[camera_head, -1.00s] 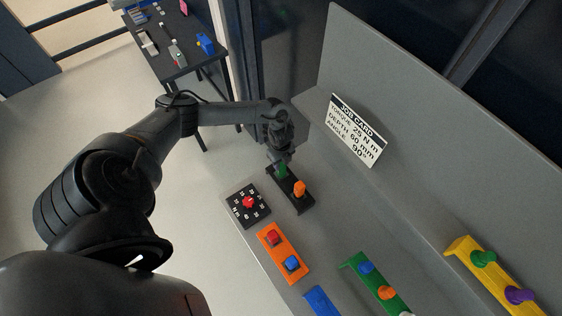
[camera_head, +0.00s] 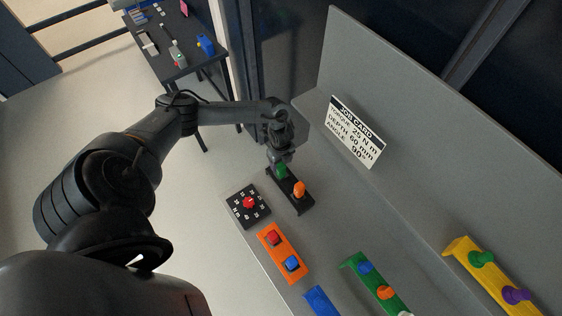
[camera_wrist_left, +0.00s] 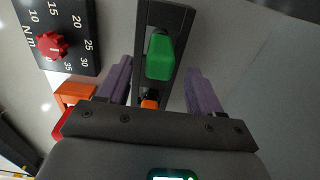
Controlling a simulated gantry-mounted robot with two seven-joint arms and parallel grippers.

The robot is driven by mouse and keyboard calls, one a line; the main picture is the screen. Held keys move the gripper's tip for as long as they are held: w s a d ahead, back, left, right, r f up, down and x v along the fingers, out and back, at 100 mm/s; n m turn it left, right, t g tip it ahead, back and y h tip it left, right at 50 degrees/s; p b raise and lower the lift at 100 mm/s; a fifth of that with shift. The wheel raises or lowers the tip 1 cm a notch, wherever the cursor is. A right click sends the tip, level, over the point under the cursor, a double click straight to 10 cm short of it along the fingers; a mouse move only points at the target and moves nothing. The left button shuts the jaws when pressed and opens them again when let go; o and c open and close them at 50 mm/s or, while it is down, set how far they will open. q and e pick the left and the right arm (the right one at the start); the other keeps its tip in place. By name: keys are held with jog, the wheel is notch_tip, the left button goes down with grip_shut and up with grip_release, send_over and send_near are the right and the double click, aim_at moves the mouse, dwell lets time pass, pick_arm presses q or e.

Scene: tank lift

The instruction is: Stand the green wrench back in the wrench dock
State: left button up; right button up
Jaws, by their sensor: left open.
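The green wrench (camera_head: 281,171) stands in the black wrench dock (camera_head: 305,203), at its far-left end, below my left gripper (camera_head: 282,160). In the left wrist view the green wrench (camera_wrist_left: 160,57) shows as a green block between the two purple fingers of my left gripper (camera_wrist_left: 158,68). The fingers are open, with a gap on each side of the green piece. The black dock (camera_wrist_left: 183,18) runs beneath it. An orange handle (camera_head: 299,188) stands in the dock's other slot; it is partly hidden in the left wrist view (camera_wrist_left: 150,104). My right gripper is not in view.
A black dial plate with a red knob (camera_head: 249,203) lies left of the dock. An orange block (camera_head: 282,252), a green rack (camera_head: 372,279) and a yellow rack (camera_head: 487,276) stand nearer. A job card (camera_head: 357,132) leans behind. A side table (camera_head: 172,62) is far left.

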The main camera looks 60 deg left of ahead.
pick_arm(q)
notch_tip(320, 180, up, 6)
jog(key=p, duration=0.5)
jog(key=shift+r+p, duration=0.2)
jog(key=shift+p, duration=0.1)
jog(key=shift+r, duration=0.95)
